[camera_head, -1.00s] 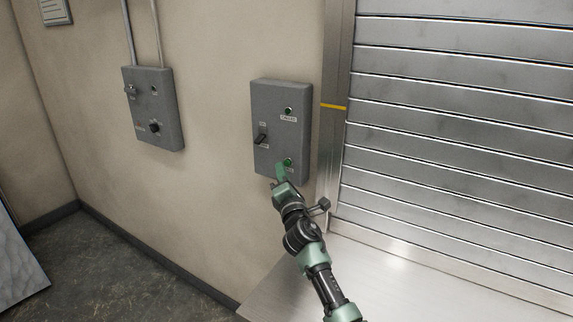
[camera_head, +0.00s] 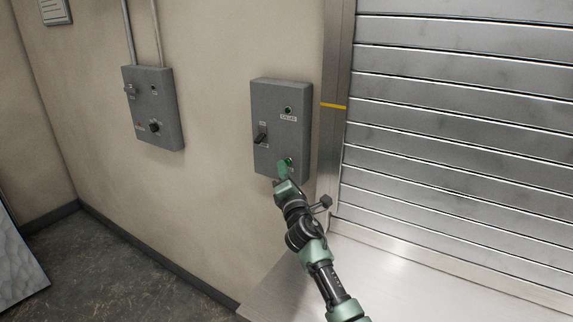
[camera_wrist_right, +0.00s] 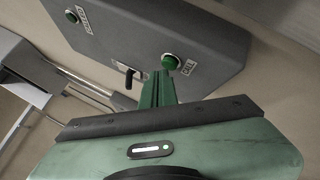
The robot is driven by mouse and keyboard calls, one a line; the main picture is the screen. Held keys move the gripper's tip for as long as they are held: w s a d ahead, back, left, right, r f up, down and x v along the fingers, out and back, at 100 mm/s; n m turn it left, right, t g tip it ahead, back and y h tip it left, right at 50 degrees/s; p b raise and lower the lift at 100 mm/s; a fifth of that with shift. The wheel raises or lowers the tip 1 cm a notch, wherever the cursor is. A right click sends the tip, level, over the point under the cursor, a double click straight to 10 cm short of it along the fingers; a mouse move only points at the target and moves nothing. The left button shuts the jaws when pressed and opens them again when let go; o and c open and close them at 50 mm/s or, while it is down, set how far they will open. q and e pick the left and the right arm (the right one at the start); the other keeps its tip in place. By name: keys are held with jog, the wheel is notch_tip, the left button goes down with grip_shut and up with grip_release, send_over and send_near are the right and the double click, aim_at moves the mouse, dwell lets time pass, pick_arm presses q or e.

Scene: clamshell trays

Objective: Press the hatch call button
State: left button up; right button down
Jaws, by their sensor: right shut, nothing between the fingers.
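A grey control box (camera_head: 294,140) is on the wall left of the shutter. A green button (camera_head: 290,161) is low on its right side. The wrist view shows this green button (camera_wrist_right: 172,61) beside a label reading CALL (camera_wrist_right: 189,67). My right gripper (camera_head: 284,170) is shut and empty, with its green fingertips at the button. In the wrist view the fingertips (camera_wrist_right: 158,78) overlap the button's lower left edge. I cannot tell whether they touch it. My left gripper is not in view.
The same box has a black lever switch (camera_head: 261,139) and an upper button (camera_head: 288,111). A second grey box (camera_head: 166,108) hangs farther left. A metal shutter (camera_head: 460,120) and a metal counter (camera_head: 400,280) are at the right.

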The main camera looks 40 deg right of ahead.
jog(key=shift+w+d, duration=0.15)
jog(key=shift+d, duration=0.2)
dwell(0.7)
dwell(0.4)
jog(key=shift+s+a, duration=0.35)
jog(key=shift+a, duration=0.4)
jog(key=shift+a, duration=0.1)
jog(key=shift+s+a, duration=0.3)
jog(key=shift+a, duration=0.45)
jog(key=shift+s+a, duration=0.35)
jog(key=shift+a, duration=0.35)
jog(key=shift+s+a, duration=0.3)
jog(key=shift+a, duration=0.45)
jog(key=shift+p, duration=0.3)
